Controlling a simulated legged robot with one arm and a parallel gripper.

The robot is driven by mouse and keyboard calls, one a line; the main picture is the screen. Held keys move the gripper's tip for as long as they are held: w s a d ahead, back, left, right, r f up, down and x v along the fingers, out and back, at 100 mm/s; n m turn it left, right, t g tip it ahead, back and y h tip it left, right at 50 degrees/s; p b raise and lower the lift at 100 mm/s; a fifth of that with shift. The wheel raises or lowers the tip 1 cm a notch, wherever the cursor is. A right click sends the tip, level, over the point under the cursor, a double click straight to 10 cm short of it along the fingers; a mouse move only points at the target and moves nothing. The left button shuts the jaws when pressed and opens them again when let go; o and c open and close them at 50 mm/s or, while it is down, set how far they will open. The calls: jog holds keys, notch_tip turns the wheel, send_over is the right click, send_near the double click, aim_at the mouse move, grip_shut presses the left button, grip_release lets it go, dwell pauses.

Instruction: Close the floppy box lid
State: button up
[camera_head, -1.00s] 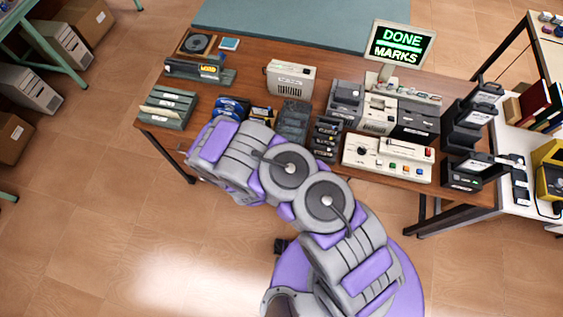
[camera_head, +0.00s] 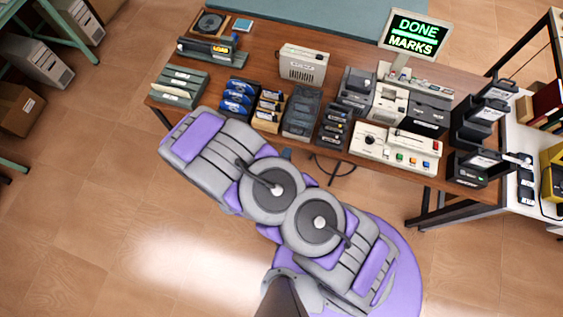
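Two black boxes stand at the right end of the brown table. The front one (camera_head: 466,172) has a raised, tilted lid-like panel. The back one (camera_head: 468,130) also has raised dark panels with pale labels. They look like open floppy boxes, but I cannot tell which one the task means. A closed-looking black box (camera_head: 425,117) with a label stands left of them. My purple and grey arm crosses the floor in front of the table, left of these boxes. No gripper fingers show, so their state is hidden.
On the table (camera_head: 262,60) are rows of disk holders (camera_head: 238,97), a white control panel (camera_head: 395,150) with coloured buttons, a beige unit (camera_head: 303,64) and a screen (camera_head: 414,35) reading "DONE MARKS". A white side table (camera_head: 525,205) adjoins at right.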

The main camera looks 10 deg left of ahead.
jog(key=p+v, duration=0.3)
jog(key=v, duration=0.1)
jog(key=shift+s+a+r, duration=0.2)
jog(key=shift+r, duration=0.05)
jog(key=shift+f, duration=0.1)
dwell(0.4)
